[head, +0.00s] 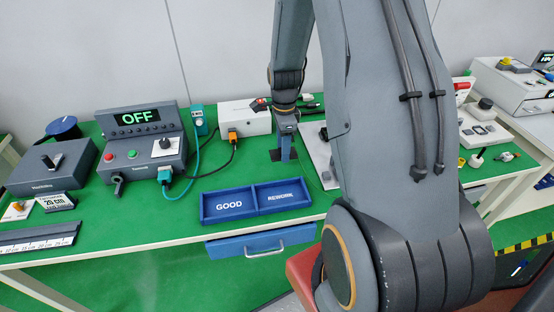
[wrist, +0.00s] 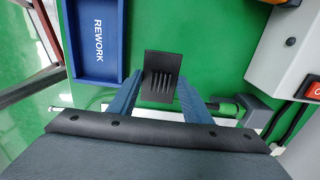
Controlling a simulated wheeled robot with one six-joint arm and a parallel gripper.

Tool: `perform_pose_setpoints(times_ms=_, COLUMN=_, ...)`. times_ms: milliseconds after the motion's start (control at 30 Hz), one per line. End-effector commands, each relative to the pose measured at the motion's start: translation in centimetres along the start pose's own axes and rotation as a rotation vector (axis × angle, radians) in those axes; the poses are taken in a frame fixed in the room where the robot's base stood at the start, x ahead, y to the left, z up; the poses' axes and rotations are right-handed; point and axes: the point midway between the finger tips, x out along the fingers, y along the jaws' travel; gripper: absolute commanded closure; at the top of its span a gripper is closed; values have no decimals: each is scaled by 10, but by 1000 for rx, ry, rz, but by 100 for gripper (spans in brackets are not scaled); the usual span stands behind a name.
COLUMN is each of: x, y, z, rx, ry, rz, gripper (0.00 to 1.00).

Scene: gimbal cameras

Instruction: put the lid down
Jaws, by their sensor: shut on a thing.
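My gripper (head: 285,149) points down over the green table, behind the blue tray. In the wrist view its two blue fingers (wrist: 158,99) are shut on a small black lid (wrist: 160,62) with several slots in it. The lid also shows in the head view as a dark plate (head: 276,155) by the fingertips. It is close to the green tabletop, and I cannot tell whether it touches it.
The blue GOOD and REWORK tray (head: 254,211) lies in front of the gripper. A white box (head: 246,117) stands behind left. A grey control box showing OFF (head: 141,150) is further left, with cables. My arm hides part of the table at the right.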

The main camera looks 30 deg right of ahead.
Motion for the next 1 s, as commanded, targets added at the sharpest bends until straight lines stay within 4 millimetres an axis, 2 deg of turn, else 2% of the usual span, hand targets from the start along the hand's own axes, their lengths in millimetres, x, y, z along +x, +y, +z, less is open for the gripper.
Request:
perform_pose_setpoints(times_ms=267, x=21, y=0, z=1, rx=-4, ry=0, rz=1, gripper=77)
perform_pose_setpoints(times_ms=600, x=56, y=1, z=1, rx=-4, ry=0, rz=1, gripper=77)
perform_pose_setpoints(times_ms=1000, x=61, y=0, z=1, rx=-4, ry=0, rz=0, gripper=77)
